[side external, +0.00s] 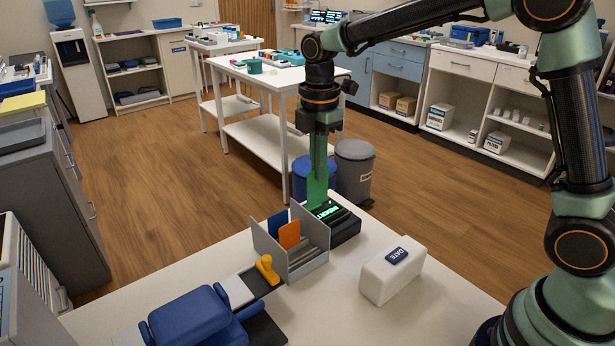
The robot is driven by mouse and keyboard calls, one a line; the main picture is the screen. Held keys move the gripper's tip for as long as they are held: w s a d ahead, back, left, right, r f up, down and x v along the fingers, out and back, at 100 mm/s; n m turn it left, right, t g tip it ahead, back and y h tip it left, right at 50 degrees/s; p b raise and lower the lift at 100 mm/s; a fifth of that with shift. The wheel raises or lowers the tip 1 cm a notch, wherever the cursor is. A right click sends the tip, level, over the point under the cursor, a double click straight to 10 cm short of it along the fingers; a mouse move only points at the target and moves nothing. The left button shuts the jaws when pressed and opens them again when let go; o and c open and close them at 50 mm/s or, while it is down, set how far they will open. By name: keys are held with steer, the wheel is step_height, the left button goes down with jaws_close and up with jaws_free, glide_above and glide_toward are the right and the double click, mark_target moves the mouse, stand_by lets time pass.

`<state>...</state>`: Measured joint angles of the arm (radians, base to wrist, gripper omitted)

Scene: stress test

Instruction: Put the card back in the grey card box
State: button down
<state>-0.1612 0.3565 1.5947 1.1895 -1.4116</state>
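The grey card box (307,267) stands on the white table, open at the top, with a blue card (277,224) and an orange card (289,236) upright in it. A bright green card (316,191) stands upright just behind the box, its lower edge at the black reader (345,226) with glowing green text. My gripper (319,170) points straight down at the card's upper part and appears shut on it. The fingers are small here and partly merge with the card. Whether the card's lower edge touches the reader is unclear.
A white block with a dark "DATE" label (392,275) stands right of the box. Bare white tabletop (345,318) lies in front.

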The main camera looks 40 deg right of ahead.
steer(key=s+a+r, duration=0.1)
steer(key=s+a, duration=0.1)
steer(key=a, duration=0.4)
steer(key=shift+w+d+f, duration=0.1)
steer(key=shift+d+f, duration=0.05)
steer(key=shift+f, duration=1.25)
steer(key=shift+d+f, duration=0.1)
steer(key=shift+f, duration=1.25)
steer(key=shift+f, duration=0.15)
steer(key=shift+f, duration=3.4)
steer(key=shift+f, duration=0.1)
steer(key=c, duration=1)
jaws_free()
